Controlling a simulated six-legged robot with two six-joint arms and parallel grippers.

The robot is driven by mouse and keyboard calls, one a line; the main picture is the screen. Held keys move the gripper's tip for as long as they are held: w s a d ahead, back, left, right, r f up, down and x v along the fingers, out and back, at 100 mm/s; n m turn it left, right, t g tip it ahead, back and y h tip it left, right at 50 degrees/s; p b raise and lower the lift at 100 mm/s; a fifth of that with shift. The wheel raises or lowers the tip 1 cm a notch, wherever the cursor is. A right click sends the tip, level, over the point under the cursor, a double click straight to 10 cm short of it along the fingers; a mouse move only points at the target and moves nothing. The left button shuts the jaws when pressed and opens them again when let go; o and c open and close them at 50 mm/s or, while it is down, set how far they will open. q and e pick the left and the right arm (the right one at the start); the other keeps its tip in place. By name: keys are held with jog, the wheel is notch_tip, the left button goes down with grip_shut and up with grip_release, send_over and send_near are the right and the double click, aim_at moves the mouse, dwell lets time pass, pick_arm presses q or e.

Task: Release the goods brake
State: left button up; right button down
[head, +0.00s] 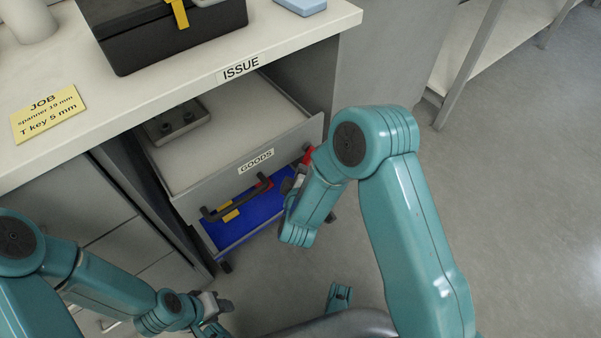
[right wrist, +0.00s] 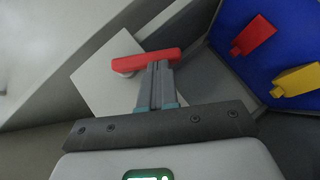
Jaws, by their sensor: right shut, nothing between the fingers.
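The goods unit, marked by a GOODS label (head: 256,162), stands under the counter with a dark bar handle (head: 238,200) on its front. A red brake lever (head: 308,154) shows at its right end, partly hidden by my right arm. In the right wrist view the red lever (right wrist: 145,60) lies across the fingertips of my right gripper (right wrist: 160,66). The fingers are shut with nothing between them; whether they touch the lever I cannot tell. In the head view the right gripper (head: 291,184) is mostly hidden by its wrist. My left gripper (head: 218,304) is low at left, its jaws unclear.
A blue surface (head: 252,221) below the GOODS label carries red and yellow pieces, also seen in the right wrist view. The counter (head: 200,95) above has an ISSUE label, a black box (head: 165,40) and a yellow job card (head: 49,114). The floor (head: 530,200) at right is clear.

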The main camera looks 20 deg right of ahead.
pick_arm(q)
jog(key=shift+w+a+f, duration=0.1)
jog(key=shift+f, duration=0.15)
pick_arm(e)
jog(key=shift+d+f, duration=0.25)
jog(key=shift+f, duration=0.2)
jog(key=shift+a, duration=0.1)
dwell(0.4)
